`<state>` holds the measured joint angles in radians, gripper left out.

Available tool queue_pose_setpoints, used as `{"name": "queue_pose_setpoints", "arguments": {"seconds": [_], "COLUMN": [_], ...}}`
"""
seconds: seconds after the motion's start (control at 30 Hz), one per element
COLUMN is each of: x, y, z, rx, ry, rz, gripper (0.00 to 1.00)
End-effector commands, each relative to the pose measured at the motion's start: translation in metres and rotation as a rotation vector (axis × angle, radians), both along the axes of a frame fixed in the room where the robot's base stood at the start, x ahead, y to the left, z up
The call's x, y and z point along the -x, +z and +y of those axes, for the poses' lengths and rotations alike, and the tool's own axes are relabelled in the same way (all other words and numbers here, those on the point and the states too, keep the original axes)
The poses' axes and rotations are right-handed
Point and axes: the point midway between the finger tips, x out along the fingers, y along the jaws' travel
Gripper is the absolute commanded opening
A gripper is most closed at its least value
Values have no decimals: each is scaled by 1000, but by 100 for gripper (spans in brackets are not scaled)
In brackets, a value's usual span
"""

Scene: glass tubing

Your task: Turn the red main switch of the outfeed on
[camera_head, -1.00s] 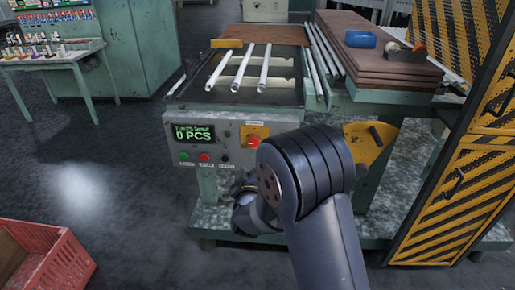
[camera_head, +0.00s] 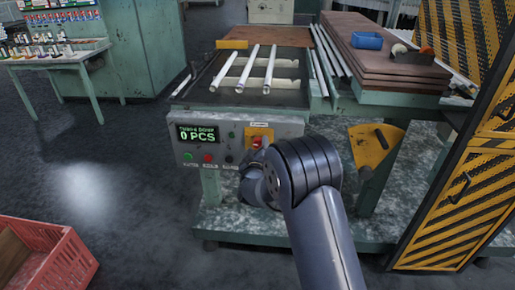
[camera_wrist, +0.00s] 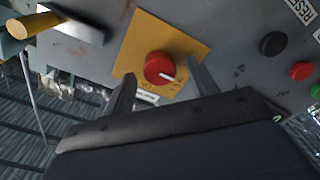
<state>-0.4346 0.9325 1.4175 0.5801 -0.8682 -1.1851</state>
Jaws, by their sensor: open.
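The red main switch (camera_wrist: 160,68) is a round knob with a white pointer mark, set on a yellow plate (camera_wrist: 181,42) in the wrist view. In the head view the yellow plate (camera_head: 262,133) shows on the right part of the grey control panel (camera_head: 290,129), with the knob (camera_head: 257,142) partly hidden by my arm. My gripper (camera_wrist: 163,84) is open, with one finger on each side of the knob's lower part in the wrist view. I cannot tell whether the fingers touch it. In the head view my gripper is hidden behind my wrist.
A display (camera_head: 197,134) reads 0 PCS. Green (camera_head: 187,156), red (camera_head: 208,158) and black (camera_head: 229,159) buttons sit left of the switch. Glass tubes (camera_head: 247,68) lie on the rack above. A red crate (camera_head: 75,263) stands on the floor at lower left.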

Motion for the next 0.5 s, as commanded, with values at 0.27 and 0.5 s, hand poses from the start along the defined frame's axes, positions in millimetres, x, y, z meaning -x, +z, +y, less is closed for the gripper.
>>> {"name": "queue_pose_setpoints", "arguments": {"seconds": [0.27, 0.5], "x": [-2, -1], "y": [0, 0], "z": [0, 0], "rx": [1, 1], "ry": [0, 0], "rz": [0, 0], "gripper": [56, 38]}}
